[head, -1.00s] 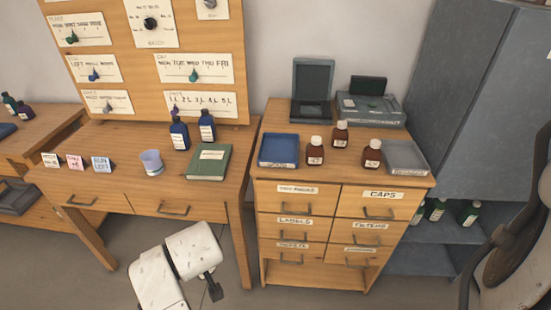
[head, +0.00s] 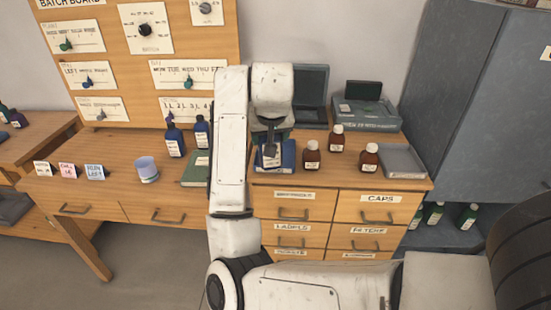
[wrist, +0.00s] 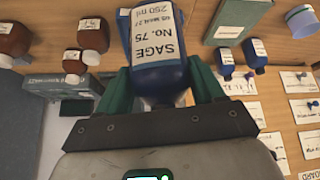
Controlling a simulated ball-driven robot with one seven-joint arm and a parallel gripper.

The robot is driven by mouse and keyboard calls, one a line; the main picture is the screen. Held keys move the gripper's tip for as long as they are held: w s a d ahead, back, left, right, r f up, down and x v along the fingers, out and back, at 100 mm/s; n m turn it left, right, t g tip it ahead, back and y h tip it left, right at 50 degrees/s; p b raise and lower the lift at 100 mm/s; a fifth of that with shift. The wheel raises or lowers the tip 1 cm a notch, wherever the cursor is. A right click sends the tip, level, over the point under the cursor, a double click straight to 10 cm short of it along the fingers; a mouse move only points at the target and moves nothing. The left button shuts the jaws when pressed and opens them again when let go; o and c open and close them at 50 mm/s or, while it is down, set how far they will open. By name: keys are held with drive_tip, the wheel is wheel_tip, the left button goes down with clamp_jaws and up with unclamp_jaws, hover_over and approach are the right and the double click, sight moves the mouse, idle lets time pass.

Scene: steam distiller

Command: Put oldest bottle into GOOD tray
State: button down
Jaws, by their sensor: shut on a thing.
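My gripper (head: 270,138) is shut on a dark blue bottle (wrist: 160,75). Its white label reads SAGE No. 75, 250 ml in the wrist view; the rest of its small print is hard to read. In the head view the held bottle (head: 270,158) appears over a blue tray (head: 290,162) on the drawer cabinet. I cannot tell if it touches the tray, which is partly hidden by my gripper and the bottle. A grey tray (head: 403,160) lies at the cabinet's right end and looks empty. The tray labels are too small to read.
Three brown bottles (head: 311,155) with white caps stand between the trays. A green book (head: 195,170), two blue bottles (head: 175,141) and a cup (head: 147,169) are on the desk to the left. A grey device (head: 366,116) stands behind.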

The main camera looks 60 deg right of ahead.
drive_tip(key=s+d+r+m+g, duration=0.1)
drive_tip(key=s+d+r+m, duration=0.2)
drive_tip(key=s+d+r, duration=0.45)
drive_tip(key=w+d+f, duration=0.4)
drive_tip(key=w+f, duration=0.8)
drive_tip(key=f, duration=0.2)
drive_tip(key=shift+d+f+h+p, duration=0.15)
drive_tip(key=shift+d+h+p, duration=0.05)
drive_tip(key=shift+h+p, duration=0.1)
drive_tip(key=shift+c, duration=0.6)
unclamp_jaws()
drive_tip(key=shift+f, duration=0.15)
drive_tip(key=shift+s, duration=0.1)
drive_tip(key=v, duration=1.2)
